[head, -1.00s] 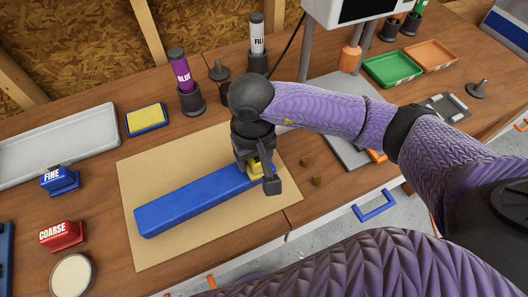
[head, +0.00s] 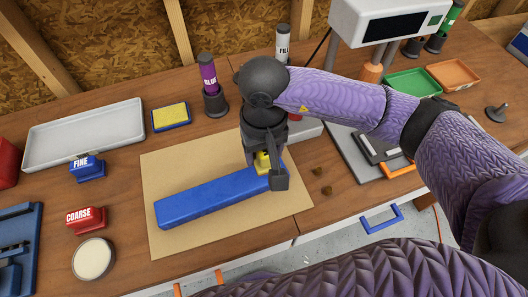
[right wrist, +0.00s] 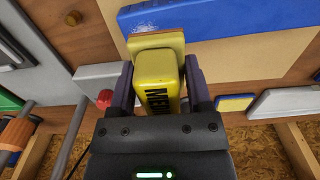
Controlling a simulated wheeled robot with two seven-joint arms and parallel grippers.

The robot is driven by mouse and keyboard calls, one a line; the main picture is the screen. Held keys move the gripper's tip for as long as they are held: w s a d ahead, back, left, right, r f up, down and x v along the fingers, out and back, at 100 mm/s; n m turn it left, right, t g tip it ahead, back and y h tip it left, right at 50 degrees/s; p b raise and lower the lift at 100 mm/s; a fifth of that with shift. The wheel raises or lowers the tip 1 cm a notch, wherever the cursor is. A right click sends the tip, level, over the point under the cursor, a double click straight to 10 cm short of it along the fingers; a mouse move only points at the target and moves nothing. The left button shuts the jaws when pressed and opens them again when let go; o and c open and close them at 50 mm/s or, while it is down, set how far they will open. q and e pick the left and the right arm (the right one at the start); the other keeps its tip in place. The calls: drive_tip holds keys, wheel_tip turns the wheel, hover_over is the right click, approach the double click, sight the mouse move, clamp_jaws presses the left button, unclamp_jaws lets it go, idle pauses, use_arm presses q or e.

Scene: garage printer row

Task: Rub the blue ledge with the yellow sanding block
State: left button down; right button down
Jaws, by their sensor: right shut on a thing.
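The blue ledge (head: 205,199) is a long bar lying on a tan sheet (head: 165,161) on the wooden bench. It also shows at the top of the right wrist view (right wrist: 235,16). My right gripper (head: 272,172) is over the ledge's right end, pointing down. It is shut on the yellow sanding block (right wrist: 156,68), which has dark lettering and a paler pad. In the head view only a little of the block (head: 262,160) shows between the fingers. The block is at the ledge's right end; I cannot tell whether its pad touches the ledge. My left gripper is not in view.
Blue FINE (head: 87,170) and red COARSE (head: 86,219) blocks stand left of the sheet, near a round pale disc (head: 93,259). A grey tray (head: 85,134), a yellow-and-blue pad (head: 171,117) and a purple glue bottle (head: 209,82) are behind. Two brown lumps (head: 322,182) lie right.

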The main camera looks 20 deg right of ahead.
drive_tip(key=shift+r+p, duration=0.6)
drive_tip(key=shift+r, duration=0.95)
drive_tip(key=shift+f, duration=0.15)
